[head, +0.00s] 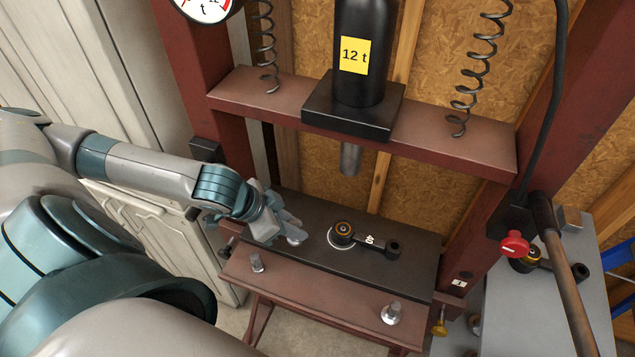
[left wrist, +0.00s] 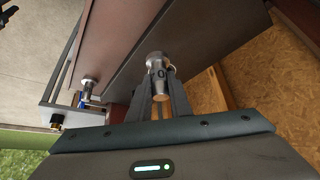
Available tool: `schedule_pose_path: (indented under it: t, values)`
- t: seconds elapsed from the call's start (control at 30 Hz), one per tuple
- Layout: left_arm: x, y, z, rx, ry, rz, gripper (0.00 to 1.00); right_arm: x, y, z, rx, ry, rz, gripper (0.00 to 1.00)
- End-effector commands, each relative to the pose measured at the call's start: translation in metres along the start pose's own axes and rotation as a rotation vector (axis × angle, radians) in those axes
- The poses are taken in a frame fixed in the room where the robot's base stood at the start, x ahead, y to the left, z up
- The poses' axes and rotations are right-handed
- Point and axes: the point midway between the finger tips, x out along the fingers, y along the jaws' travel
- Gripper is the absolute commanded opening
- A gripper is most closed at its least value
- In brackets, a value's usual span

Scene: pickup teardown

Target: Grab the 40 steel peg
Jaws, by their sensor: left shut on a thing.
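My left gripper (head: 284,228) is at the left end of the black plate on the press. It is shut on a short steel peg (head: 295,240), whose flanged end shows just past the fingers. In the left wrist view the two fingers (left wrist: 159,102) close on either side of the steel peg (left wrist: 156,68). A dark "0" shows on the peg; the rest of its marking is hidden. Its wide flange is at or very near the black plate; I cannot tell if they touch. My right gripper is not in view.
A black link arm (head: 371,243) lies on the black plate (head: 300,256), right of the gripper. The press ram (head: 350,160) hangs above the plate. A grey bench (head: 520,310) is at right.

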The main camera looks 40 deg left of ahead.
Motion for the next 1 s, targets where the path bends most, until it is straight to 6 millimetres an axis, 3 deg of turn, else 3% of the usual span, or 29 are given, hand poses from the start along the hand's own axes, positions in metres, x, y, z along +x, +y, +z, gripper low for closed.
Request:
schedule_pose_path:
  t: [0.1, 0.4, 1.0]
  values:
    - [-0.008, -0.001, 0.018, 0.001, -0.002, -0.003, 0.00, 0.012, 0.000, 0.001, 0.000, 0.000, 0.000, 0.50]
    - [-0.025, -0.001, 0.039, 0.001, 0.000, -0.002, 0.00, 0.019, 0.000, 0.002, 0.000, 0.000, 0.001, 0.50]
    - [-0.028, 0.000, 0.042, 0.000, 0.002, 0.000, 0.00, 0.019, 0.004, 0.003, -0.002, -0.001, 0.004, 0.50]
